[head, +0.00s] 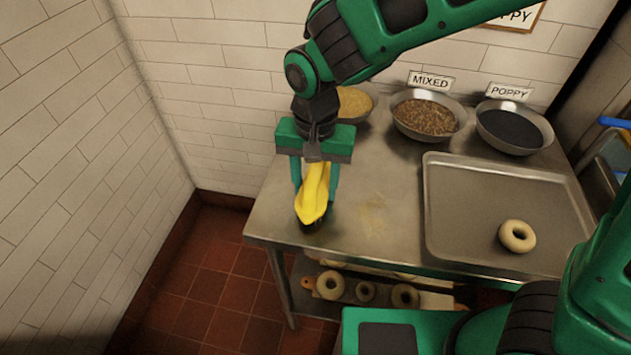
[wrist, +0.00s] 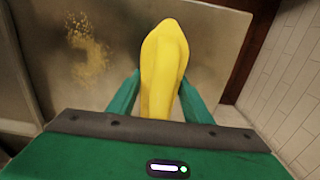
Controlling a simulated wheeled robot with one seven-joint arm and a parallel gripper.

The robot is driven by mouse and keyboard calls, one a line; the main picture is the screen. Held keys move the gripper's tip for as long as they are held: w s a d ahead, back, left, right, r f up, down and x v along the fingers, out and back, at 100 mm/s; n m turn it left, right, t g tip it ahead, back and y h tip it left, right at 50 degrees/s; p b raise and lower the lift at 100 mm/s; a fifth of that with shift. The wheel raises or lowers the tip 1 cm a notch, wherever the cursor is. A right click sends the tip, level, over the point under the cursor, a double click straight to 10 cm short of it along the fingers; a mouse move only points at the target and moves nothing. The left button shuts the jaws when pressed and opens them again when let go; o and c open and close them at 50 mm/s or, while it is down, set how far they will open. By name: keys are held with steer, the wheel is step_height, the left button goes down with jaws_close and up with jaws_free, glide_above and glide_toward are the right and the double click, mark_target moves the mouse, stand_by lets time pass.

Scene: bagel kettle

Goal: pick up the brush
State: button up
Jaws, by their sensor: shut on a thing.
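The brush is a yellow-handled thing (head: 313,192) with dark bristles at its lower end, near the left edge of the steel table (head: 375,230). My gripper (head: 315,195) points down and is shut on the brush, with a green finger on either side of its yellow handle. In the wrist view the yellow handle (wrist: 163,70) rises between the two green fingers. The bristles are mostly hidden, and I cannot tell whether they touch the table top.
Bowls of yellow seed (head: 354,102), mixed topping (head: 426,117) and poppy (head: 511,128) stand along the back wall. A metal tray (head: 460,215) with one bagel (head: 517,236) lies to the right. Several bagels lie on a lower shelf. Scattered crumbs (wrist: 90,52) lie on the table.

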mark_target(311, 173)
steer(key=shift+c, duration=0.2)
steer(key=shift+r, duration=0.5)
steer(key=r, duration=0.2)
steer(key=s+r, duration=0.1)
steer(key=r, duration=0.1)
steer(key=shift+a, duration=0.35)
steer(key=s+a+r, duration=0.5)
steer(key=s+r, duration=0.1)
steer(key=s, duration=0.2)
steer(key=shift+s+a, duration=0.4)
steer(key=o, duration=0.3)
steer(key=shift+w, duration=0.1)
